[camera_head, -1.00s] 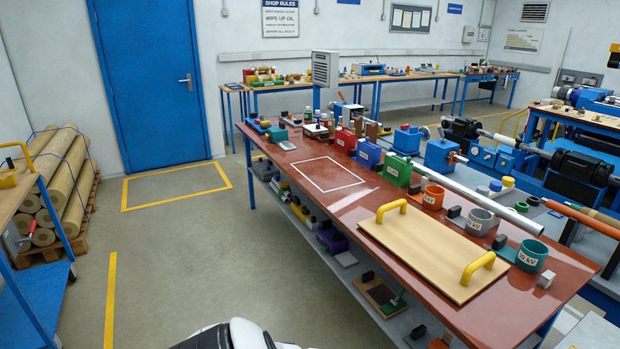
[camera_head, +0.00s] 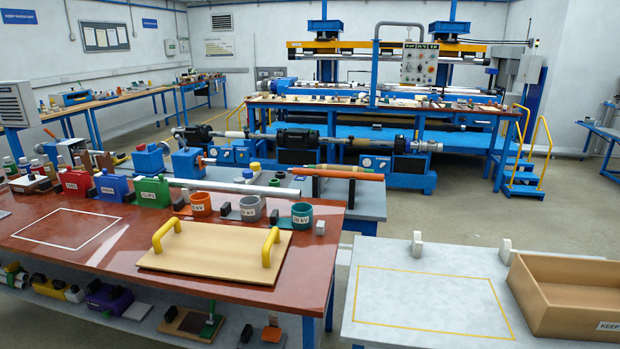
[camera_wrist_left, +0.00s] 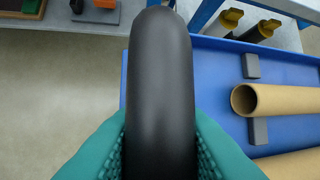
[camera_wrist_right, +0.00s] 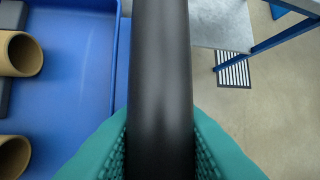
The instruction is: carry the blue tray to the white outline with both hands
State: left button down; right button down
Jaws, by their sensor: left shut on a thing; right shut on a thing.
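The blue tray (camera_wrist_left: 215,75) lies to the right of my left gripper (camera_wrist_left: 160,150) in the left wrist view. That gripper is shut on a black handle (camera_wrist_left: 160,75). In the right wrist view the tray (camera_wrist_right: 75,75) lies to the left, and my right gripper (camera_wrist_right: 160,150) is shut on another black handle (camera_wrist_right: 160,65). Tan tubes (camera_wrist_left: 285,98) lie in the tray beside dark grey blocks (camera_wrist_left: 250,66). The white outline (camera_head: 99,233) is on the red-brown table at the left of the head view, with nothing inside it. The head view shows neither gripper nor tray.
A wooden board (camera_head: 210,258) with yellow handles sits on the red-brown table, right of the outline. Small blocks and cups (camera_head: 200,204) line that table's back edge. A grey table (camera_head: 390,270) at right bears a yellow outline and a brown box (camera_head: 560,305).

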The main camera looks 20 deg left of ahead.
aim_at(67, 227)
jog(key=j, duration=0.7)
jog(key=j+u, duration=0.15)
jog(key=j, duration=1.2)
jog(key=j+u, duration=0.15)
jog(key=j, duration=1.2)
jog(key=i+j+u, duration=0.15)
jog(key=j, duration=1.25)
jog(key=i+j+u, duration=0.15)
jog(key=j, duration=0.5)
